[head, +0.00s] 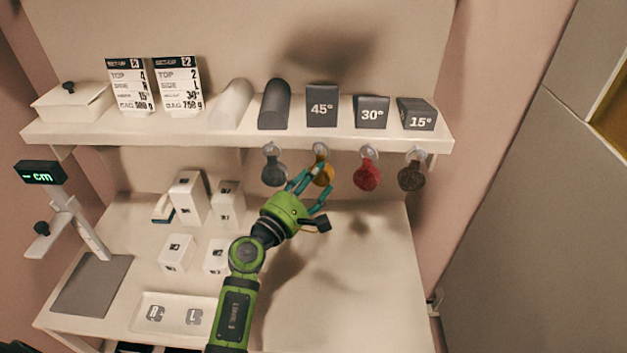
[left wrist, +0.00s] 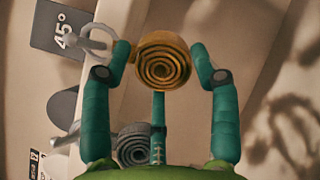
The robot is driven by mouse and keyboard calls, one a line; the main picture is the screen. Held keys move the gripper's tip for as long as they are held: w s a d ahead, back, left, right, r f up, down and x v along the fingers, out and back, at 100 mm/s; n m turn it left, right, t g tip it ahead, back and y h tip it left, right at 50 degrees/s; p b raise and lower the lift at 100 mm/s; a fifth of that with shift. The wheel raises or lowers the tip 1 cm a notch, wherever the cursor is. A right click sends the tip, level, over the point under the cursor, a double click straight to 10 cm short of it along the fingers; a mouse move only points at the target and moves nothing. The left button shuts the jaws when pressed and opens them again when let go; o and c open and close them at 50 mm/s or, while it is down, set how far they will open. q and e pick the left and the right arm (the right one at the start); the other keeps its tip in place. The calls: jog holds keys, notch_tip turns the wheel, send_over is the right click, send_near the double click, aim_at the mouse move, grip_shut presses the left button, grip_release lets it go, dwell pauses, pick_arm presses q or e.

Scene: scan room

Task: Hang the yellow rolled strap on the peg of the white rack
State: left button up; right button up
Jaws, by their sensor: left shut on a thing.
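The yellow rolled strap (head: 323,173) is below the front edge of the white rack (head: 236,138), in line with a pale peg (head: 320,150). My left gripper (head: 309,178) is shut on this strap. In the left wrist view the yellow strap (left wrist: 163,62) shows its coiled end between two teal fingertips, with a third finger below it. The peg (left wrist: 97,42) is just left of the strap there. I cannot tell whether the strap's loop is around the peg. My right gripper is in neither view.
Grey (head: 274,171), red (head: 367,174) and dark brown (head: 411,175) rolled straps hang on neighbouring pegs, close on both sides. Angle blocks (head: 322,104) and cards stand on the shelf above. White boxes (head: 177,252) stand on the lower left; the lower right surface is clear.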

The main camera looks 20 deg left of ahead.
pick_arm(q)
jog(key=o, duration=1.2)
jog(key=shift+o, duration=0.2)
jog(key=v, duration=1.2)
jog(key=shift+a, duration=0.1)
